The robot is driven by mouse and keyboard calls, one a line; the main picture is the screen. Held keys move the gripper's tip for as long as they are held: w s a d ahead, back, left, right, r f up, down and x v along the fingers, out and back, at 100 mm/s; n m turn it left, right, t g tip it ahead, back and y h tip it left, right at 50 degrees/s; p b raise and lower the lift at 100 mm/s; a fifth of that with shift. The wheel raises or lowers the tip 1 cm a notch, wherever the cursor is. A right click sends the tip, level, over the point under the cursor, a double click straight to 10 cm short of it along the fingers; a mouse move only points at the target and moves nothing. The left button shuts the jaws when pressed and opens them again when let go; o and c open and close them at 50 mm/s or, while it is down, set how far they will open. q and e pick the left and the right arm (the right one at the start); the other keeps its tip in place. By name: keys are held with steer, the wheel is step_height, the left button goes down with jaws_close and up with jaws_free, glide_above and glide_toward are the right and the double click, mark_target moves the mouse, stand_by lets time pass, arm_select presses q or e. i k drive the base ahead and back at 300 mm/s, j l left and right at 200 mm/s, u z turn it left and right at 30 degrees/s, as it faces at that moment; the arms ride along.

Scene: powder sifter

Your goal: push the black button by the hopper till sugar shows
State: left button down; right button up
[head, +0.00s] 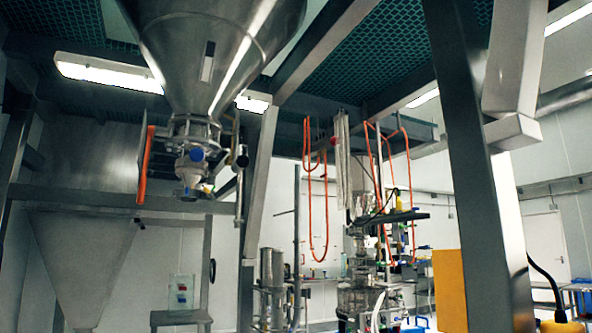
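A large steel cone hopper (205,60) hangs at the upper left, narrowing to a valve outlet (195,165) with a blue part on it. Just right of the outlet, a small round black part (242,159) sits by a thin vertical metal bar. It may be the black button, but it is too small to tell. The inside of the hopper is hidden by its steel wall. Neither of my grippers shows in this view.
A thick steel post (478,170) rises at the right, with a yellow-orange panel (449,290) beside it. A second pale hopper (80,260) stands at the lower left. Orange hoses (309,200) hang over machinery in the middle. A small table (180,317) stands below the outlet.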

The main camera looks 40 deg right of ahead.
mark_target(243, 161)
steer(key=i+l+z, duration=0.1)
steer(key=z, duration=0.35)
steer(key=i+z, duration=0.25)
steer(key=z, duration=0.2)
steer(key=i+j+z, duration=0.1)
steer(key=z, duration=0.35)
steer(key=i+l+z, duration=0.1)
steer(key=i+z, duration=0.3)
steer(key=i+j+z, duration=0.1)
steer(key=i+z, duration=0.3)
steer(key=i, duration=0.05)
